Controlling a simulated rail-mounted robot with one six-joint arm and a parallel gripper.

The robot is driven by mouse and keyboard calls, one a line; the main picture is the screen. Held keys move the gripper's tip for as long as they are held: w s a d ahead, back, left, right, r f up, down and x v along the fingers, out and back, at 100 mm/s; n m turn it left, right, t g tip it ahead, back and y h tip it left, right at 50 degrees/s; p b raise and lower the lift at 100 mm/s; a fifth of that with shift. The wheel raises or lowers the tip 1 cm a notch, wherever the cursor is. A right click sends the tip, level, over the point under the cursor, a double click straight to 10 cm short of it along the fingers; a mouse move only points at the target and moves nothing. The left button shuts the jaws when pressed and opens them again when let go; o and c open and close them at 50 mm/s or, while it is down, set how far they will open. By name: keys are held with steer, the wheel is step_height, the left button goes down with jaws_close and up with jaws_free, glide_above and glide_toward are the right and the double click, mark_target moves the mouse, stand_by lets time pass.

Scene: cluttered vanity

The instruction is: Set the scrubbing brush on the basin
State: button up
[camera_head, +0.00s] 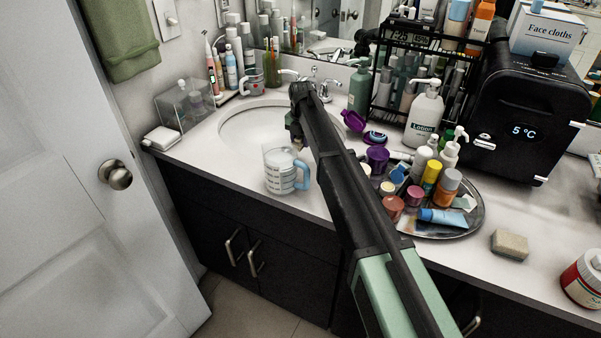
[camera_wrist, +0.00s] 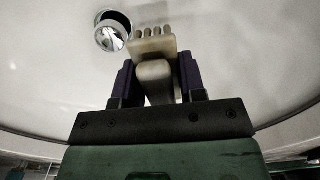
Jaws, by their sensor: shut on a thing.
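The basin (camera_head: 232,130) is a white oval sunk in the counter at the middle left in the head view. Its white bowl (camera_wrist: 235,60) and round drain (camera_wrist: 113,32) fill most of the wrist view. My gripper (camera_wrist: 157,82) is shut on the scrubbing brush (camera_wrist: 153,46), a beige brush with a pale handle between the dark fingers and bristle tufts pointing away from me. In the head view my gripper (camera_head: 293,130) is at the basin's right side, partly hidden by my arm; I cannot make out the brush there. The gap between brush and bowl is unclear.
A measuring cup (camera_head: 281,170) with a blue handle stands at the basin's front right edge. A round tray (camera_head: 465,226) crowded with bottles and jars lies right of my arm. A faucet (camera_head: 318,85) stands behind. A clear box (camera_head: 184,105) is left of the basin.

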mark_target(301, 156)
step_height(301, 156, down, 7)
steer(key=b, duration=0.5)
steer(key=shift+f, duration=0.15)
steer(key=shift+r, duration=0.3)
steer(key=shift+f, duration=0.2)
steer(key=o, duration=0.7)
steer(key=shift+r, duration=0.1)
step_height(301, 156, up, 12)
steer(key=p, duration=1.2)
steer(key=shift+r+p, duration=0.25)
steer(key=shift+p, duration=0.1)
steer(key=shift+f, duration=0.1)
